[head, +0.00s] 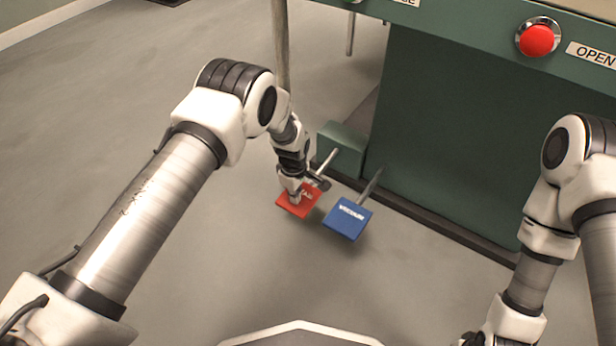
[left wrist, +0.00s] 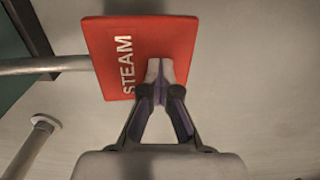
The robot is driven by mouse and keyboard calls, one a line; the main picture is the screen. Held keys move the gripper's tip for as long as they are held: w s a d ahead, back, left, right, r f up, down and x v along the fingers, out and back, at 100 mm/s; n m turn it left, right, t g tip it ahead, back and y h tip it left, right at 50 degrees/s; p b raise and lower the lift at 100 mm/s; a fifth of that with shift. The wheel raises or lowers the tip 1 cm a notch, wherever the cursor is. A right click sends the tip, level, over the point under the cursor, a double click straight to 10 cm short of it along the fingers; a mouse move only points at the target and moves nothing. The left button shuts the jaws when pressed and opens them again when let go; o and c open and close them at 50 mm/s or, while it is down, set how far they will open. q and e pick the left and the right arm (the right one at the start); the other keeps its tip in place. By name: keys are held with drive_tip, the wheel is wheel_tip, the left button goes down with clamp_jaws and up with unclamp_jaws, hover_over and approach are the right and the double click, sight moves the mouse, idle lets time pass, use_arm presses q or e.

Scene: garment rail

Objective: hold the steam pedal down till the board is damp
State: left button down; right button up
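The red steam pedal (head: 299,203) sits low by the floor at the front of the green machine, on a metal rod. In the left wrist view the pedal (left wrist: 112,52) shows its white word STEAM. My left gripper (head: 295,196) points down at the pedal, with its fingertips over the pedal's surface. In the left wrist view the fingertips (left wrist: 159,72) are together with nothing between them, and they appear to touch the pedal. How far the pedal is pressed cannot be told. The board is not in view. My right gripper (head: 474,340) is mostly cut off at the bottom edge.
A blue vacuum pedal (head: 347,218) stands just right of the red one. The green machine body (head: 460,130) is behind, with a red button (head: 537,40) labelled OPEN above. A vertical post (head: 281,45) stands beside my left arm. The grey floor at left is clear.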

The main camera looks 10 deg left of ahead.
use_arm(q)
wheel_tip(320, 180, up, 8)
drive_tip(key=p, duration=0.5)
drive_tip(key=shift+p, duration=0.3)
drive_tip(key=shift+r, duration=0.1)
